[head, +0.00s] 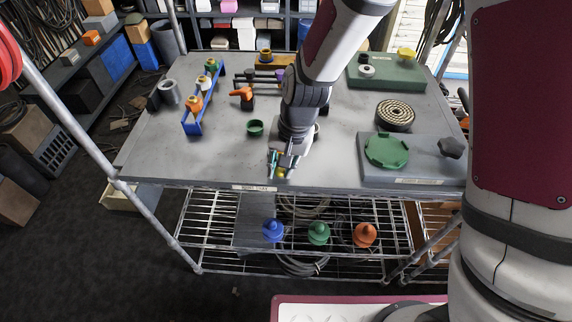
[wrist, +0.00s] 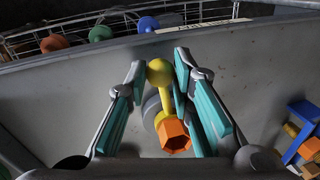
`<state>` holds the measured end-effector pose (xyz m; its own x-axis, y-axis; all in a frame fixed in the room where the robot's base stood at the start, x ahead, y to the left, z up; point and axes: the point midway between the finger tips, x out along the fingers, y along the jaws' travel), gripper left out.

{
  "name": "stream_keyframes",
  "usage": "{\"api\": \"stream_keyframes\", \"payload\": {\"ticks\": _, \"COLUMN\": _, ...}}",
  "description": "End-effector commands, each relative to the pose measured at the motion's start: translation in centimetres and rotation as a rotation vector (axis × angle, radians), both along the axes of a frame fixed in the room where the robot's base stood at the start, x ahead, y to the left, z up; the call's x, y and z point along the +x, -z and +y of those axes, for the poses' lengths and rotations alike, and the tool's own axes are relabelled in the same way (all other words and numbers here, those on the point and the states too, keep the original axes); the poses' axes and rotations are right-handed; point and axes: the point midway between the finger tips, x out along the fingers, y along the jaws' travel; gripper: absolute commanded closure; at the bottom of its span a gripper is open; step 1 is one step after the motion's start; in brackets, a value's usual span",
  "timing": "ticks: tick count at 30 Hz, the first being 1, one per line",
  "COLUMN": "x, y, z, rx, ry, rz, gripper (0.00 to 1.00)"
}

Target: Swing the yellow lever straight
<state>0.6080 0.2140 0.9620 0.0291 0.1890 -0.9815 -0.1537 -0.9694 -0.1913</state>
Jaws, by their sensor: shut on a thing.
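The yellow lever (wrist: 179,101) has a round ball end and an orange hexagonal hub (wrist: 174,135) in the wrist view. A grey round part shows behind it, partly hidden. My gripper (wrist: 160,67) has its teal-padded fingers on either side of the lever and is shut on it near the ball end. In the head view my gripper (head: 284,164) points down at the front edge of the grey table, with a bit of the yellow lever (head: 280,173) showing below it. My arm and fingers hide most of the lever there.
A green ring (head: 256,127) and a blue rack (head: 194,116) stand to the left. A grey box (head: 414,172) with a green lid (head: 387,150) stands to the right. Blue (head: 273,231), green (head: 319,233) and orange (head: 365,235) knobbed pieces are on the wire shelf below.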

Motion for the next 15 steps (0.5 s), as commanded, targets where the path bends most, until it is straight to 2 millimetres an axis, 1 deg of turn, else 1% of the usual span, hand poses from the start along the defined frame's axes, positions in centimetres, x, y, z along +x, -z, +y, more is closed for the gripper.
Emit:
{"api": "stream_keyframes", "payload": {"ticks": 6, "x": 0.14, "y": -0.13, "z": 0.34, "rx": 0.001, "ry": 0.051, "rz": -0.005, "gripper": 1.00}}
{"api": "stream_keyframes", "payload": {"ticks": 15, "x": 0.20, "y": -0.11, "z": 0.40, "rx": 0.001, "ry": 0.062, "rz": -0.004, "gripper": 1.00}}
